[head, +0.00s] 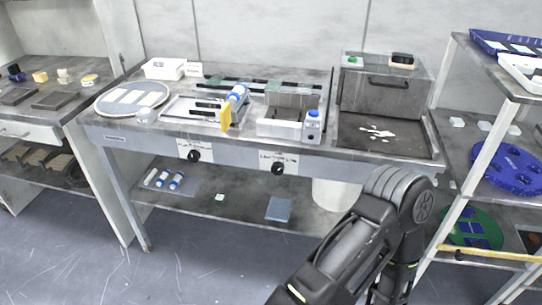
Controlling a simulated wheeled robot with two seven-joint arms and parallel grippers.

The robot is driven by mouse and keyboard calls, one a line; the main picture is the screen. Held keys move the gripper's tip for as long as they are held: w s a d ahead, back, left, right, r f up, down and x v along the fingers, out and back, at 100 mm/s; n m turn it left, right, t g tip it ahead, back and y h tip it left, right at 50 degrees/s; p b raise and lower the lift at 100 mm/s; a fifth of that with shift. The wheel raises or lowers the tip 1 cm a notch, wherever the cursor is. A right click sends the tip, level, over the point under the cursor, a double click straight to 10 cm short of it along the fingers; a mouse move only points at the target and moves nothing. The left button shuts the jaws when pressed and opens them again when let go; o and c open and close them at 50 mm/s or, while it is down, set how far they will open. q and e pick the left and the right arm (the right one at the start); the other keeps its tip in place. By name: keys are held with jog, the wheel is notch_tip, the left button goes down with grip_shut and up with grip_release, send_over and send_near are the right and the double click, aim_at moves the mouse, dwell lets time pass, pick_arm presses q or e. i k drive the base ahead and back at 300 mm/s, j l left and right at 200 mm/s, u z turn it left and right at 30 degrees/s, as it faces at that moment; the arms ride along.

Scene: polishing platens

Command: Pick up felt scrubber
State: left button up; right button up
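I cannot tell for sure which thing is the felt scrubber. A small black block with a pale underside (402,60) sits on top of the grey box (383,96) at the back right of the middle bench. A pale two-part piece (65,75), a yellow block (40,77) and a yellowish round piece (88,79) sit on the left bench. One of my arms rises from the bottom right and bends back down at its joint. Its gripper is out of the frame. My other gripper is not in view either.
The floor at left is clear.

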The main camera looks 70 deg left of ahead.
aim_at(405, 61)
jog(key=u, duration=2.25)
